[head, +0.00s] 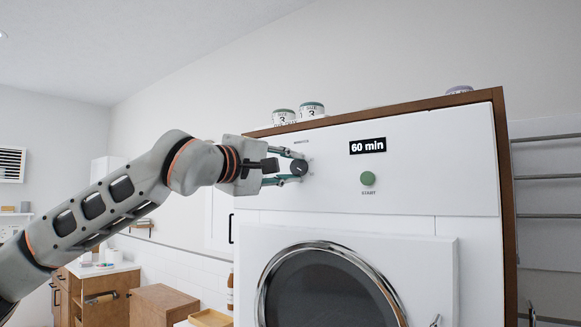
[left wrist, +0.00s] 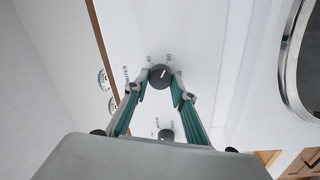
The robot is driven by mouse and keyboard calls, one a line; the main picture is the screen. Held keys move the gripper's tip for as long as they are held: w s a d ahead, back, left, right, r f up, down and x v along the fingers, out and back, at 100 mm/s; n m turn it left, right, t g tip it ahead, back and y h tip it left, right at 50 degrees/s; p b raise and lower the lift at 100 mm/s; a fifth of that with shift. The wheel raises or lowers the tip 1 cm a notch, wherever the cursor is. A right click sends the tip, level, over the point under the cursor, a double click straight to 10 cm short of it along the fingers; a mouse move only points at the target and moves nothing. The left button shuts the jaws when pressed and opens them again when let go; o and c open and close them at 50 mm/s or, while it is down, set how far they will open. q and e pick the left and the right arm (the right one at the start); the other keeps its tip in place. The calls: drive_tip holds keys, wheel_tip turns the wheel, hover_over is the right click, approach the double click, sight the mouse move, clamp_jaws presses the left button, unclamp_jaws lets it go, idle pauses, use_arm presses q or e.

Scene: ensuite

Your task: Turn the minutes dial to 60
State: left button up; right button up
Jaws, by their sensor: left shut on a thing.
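The minutes dial (head: 299,168) is a dark round knob on the white front panel of the machine (head: 420,165). My left gripper (head: 297,167) is shut on it, one finger on each side. In the left wrist view the dial (left wrist: 161,76) sits between the fingertips of my left gripper (left wrist: 161,80), and a light pointer mark shows on its face. The numbers around it are too small to read surely. The display (head: 367,146) reads "60 min". A green START button (head: 368,178) is to the right of the dial. My right gripper is not in view.
A second dark knob (left wrist: 166,134) shows below the dial in the left wrist view, between my fingers. The round door (head: 325,288) is below the panel. Wooden cabinets (head: 160,304) stand at lower left.

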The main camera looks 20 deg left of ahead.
use_arm(q)
drive_tip(key=shift+d+f, duration=0.1)
drive_tip(key=o, duration=1.1)
drive_tip(key=shift+s, duration=0.1)
drive_tip(key=v, duration=1.2)
